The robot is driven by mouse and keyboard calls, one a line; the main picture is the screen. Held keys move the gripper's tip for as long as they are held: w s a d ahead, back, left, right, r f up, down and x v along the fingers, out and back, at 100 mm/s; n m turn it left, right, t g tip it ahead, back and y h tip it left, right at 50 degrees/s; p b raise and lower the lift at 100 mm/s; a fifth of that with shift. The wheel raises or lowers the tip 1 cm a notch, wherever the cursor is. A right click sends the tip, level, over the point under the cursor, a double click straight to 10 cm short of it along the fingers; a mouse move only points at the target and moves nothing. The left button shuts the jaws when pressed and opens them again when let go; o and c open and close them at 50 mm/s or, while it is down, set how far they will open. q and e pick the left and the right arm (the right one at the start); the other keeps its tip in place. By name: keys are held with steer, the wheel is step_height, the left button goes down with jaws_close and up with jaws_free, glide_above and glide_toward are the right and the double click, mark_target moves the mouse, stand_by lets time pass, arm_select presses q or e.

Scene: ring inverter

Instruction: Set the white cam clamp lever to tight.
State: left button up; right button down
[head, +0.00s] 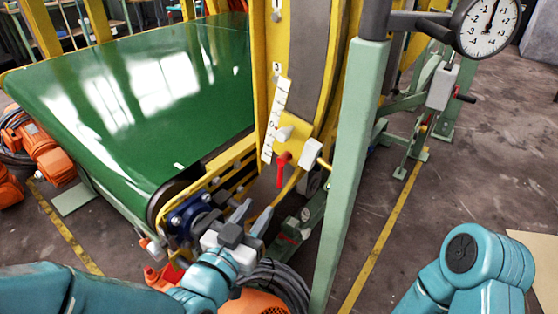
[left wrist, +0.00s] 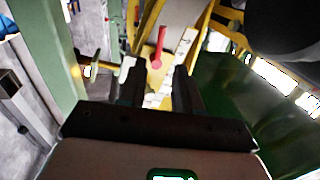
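A small white piece (head: 285,132), apparently the cam clamp lever, sits on the yellow plate above a red lever (head: 283,168). A pale block (head: 312,153) with a thin rod is just right of them, so I cannot be sure which pale part is the clamp lever. My left gripper (head: 252,214) is open and empty, below and left of the red lever, apart from it. In the left wrist view the red lever (left wrist: 159,46) shows beyond the gap between the open fingers (left wrist: 158,88). White parts between the fingers are blurred. My right gripper is out of view.
A white numbered scale (head: 275,120) runs along the yellow ring frame. A green post (head: 350,150) stands close on the right, with a dial gauge (head: 488,26) above. The green belt (head: 140,100) lies left. A blue motor-like part (head: 190,212) is beside the left gripper.

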mark_target(279, 180)
arm_select(q)
steer(key=p+x, duration=0.1)
steer(key=x, duration=1)
steer(key=shift+w+d+f+p, duration=0.15)
steer(key=shift+w+p, duration=0.15)
steer(key=shift+p, duration=0.1)
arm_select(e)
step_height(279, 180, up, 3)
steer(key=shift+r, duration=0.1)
arm_select(q)
jaws_close()
